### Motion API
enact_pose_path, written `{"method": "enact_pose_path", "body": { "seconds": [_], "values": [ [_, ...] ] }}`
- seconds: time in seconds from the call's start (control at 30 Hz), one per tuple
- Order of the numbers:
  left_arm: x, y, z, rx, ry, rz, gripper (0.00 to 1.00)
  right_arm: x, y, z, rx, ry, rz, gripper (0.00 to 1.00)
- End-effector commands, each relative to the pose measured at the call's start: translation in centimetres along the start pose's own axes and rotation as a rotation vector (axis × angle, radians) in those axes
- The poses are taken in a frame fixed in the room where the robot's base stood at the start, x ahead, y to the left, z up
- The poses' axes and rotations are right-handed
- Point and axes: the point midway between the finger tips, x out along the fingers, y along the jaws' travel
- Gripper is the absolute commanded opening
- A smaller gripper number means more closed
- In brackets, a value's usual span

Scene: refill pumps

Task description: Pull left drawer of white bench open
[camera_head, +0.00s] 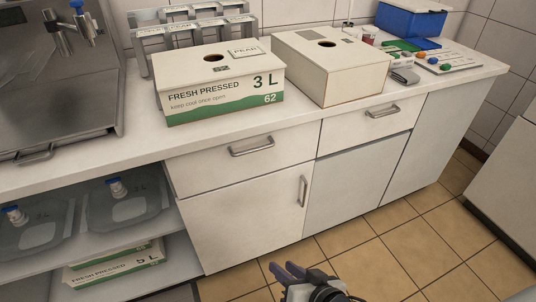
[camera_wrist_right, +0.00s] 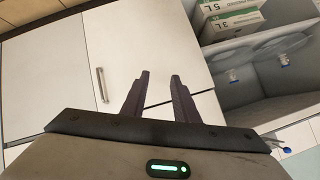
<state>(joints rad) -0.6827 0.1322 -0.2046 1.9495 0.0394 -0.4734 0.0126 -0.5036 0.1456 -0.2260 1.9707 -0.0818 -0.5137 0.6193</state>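The white bench (camera_head: 75,174) runs along the wall in the head view. Its left drawer (camera_head: 215,174) is shut, with a metal bar handle (camera_head: 251,148) on its front. My right gripper (camera_head: 289,270) is low in front of the bench, below the drawer and apart from it, at the bottom edge of the head view. In the right wrist view, the two dark fingers (camera_wrist_right: 160,75) are apart with nothing between them. Behind them is a white cabinet door (camera_wrist_right: 125,40) with a bar handle (camera_wrist_right: 101,85). The drawer handle is not visible there. My left gripper is not in view.
Below the left drawer is a shut door (camera_head: 245,215). The right drawer (camera_head: 345,133) is also shut. Two cartons (camera_head: 220,75) (camera_head: 335,70) stand on the worktop. Tiled floor before the bench is clear.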

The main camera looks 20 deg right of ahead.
Motion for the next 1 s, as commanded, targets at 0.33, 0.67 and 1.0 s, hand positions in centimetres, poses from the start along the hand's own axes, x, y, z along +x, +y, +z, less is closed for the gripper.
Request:
{"method": "enact_pose_path", "body": {
  "seconds": [0.33, 0.67, 1.0],
  "values": [
    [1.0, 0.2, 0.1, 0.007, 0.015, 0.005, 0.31, 2.4, -4.2, -16.5, 0.780, 0.291, -0.159, 0.27],
    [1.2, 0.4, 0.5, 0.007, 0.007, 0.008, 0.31, 1.7, -6.1, -22.9, 1.110, 0.373, -0.296, 0.27],
    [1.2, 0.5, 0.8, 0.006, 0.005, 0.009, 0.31, 6.2, -6.3, -25.4, 1.118, 0.376, -0.299, 0.27]
  ]
}}
